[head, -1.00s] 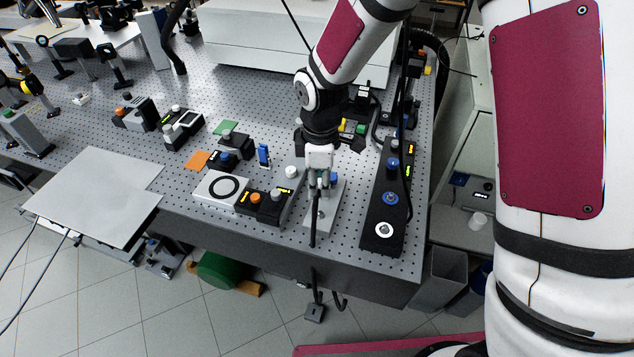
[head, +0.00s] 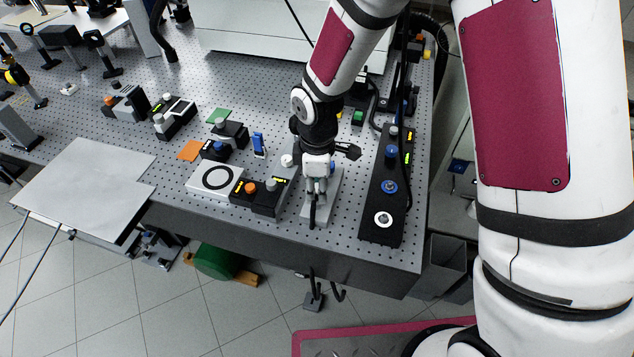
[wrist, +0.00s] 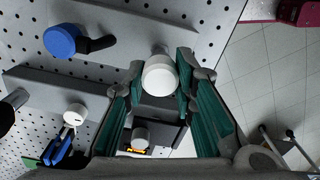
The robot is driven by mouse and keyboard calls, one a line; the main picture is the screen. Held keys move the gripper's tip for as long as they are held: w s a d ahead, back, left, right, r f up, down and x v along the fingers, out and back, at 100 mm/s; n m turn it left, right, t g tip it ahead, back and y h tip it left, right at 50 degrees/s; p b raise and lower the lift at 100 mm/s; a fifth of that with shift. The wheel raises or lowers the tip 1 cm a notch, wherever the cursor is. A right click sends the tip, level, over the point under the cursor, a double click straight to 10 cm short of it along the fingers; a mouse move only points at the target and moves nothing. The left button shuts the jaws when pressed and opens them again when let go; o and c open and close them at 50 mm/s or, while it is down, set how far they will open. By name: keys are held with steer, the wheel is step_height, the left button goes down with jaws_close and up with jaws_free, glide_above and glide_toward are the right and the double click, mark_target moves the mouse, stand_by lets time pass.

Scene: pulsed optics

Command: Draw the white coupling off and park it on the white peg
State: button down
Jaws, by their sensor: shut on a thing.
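My gripper (head: 318,188) is over a light grey stand (head: 331,207) near the front edge of the table. In the wrist view its teal-padded fingers (wrist: 160,88) are on either side of a white cylindrical coupling (wrist: 160,76), shut on it. A dark hose (head: 312,214) hangs below the gripper in the head view. The white peg is not clearly visible, and I cannot tell whether the coupling touches it. A blue coupling (wrist: 62,40) with a black elbow is beside the held one; it shows partly behind my gripper in the head view (head: 333,168).
A black panel (head: 376,238) with a blue-ringed port (head: 389,187) and a white-ringed port (head: 383,219) lies to the right. Black boxes with an orange knob (head: 250,188) and a grey knob (head: 271,184) stand close left. A white knob (head: 287,160) is just behind.

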steer(key=shift+f, duration=0.75)
stand_by(0.5)
steer(key=shift+f+b, duration=0.45)
steer(key=shift+f, duration=0.25)
steer(key=c, duration=1.2)
jaws_free()
steer(key=shift+c, duration=0.2)
steer(key=shift+r, duration=0.1)
step_height(320, 180, up, 11)
steer(key=shift+r, duration=0.1)
step_height(320, 180, up, 5)
steer(key=shift+f+p, duration=0.15)
steer(key=shift+p, duration=0.75)
